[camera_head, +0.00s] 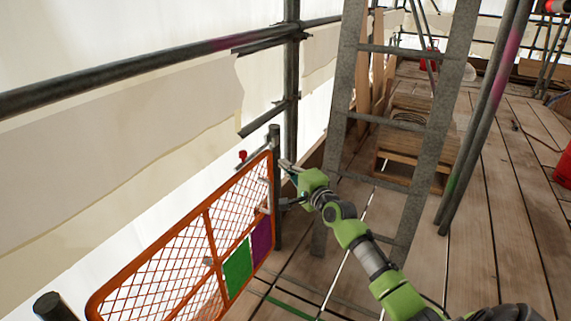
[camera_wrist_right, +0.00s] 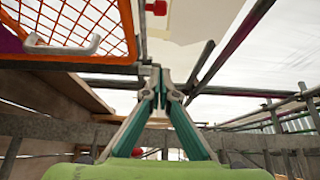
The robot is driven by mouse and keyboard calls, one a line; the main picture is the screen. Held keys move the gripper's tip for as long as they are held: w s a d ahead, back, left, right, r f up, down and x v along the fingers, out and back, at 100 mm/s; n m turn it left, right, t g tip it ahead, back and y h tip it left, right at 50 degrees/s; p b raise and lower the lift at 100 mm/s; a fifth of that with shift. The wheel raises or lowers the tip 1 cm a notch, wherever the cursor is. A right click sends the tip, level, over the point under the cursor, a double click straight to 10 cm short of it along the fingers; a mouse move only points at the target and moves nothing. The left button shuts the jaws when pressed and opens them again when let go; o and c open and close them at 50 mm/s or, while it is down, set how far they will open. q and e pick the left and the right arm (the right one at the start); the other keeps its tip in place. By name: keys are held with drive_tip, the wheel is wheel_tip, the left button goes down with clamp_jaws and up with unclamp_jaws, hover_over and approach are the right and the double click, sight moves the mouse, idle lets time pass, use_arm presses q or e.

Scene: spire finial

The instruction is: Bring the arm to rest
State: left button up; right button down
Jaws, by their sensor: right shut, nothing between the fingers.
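My right arm, green and grey, reaches up from the lower right in the head view. Its right gripper (camera_head: 287,168) is at the dark gate post (camera_head: 276,215), by the upper corner of the orange mesh gate (camera_head: 208,225). In the right wrist view the fingers of the right gripper (camera_wrist_right: 161,76) meet at their tips with nothing between them. The gate's grey handle (camera_wrist_right: 62,48) is to the left of the fingers there, apart from them. My left gripper is not in view.
A grey metal ladder (camera_head: 388,120) stands just beyond the right arm. Scaffold poles (camera_head: 292,70) and pale sheeting (camera_head: 120,150) line the left. A small red part (camera_head: 242,155) sits behind the gate's top. The plank floor (camera_head: 500,200) at right is mostly clear.

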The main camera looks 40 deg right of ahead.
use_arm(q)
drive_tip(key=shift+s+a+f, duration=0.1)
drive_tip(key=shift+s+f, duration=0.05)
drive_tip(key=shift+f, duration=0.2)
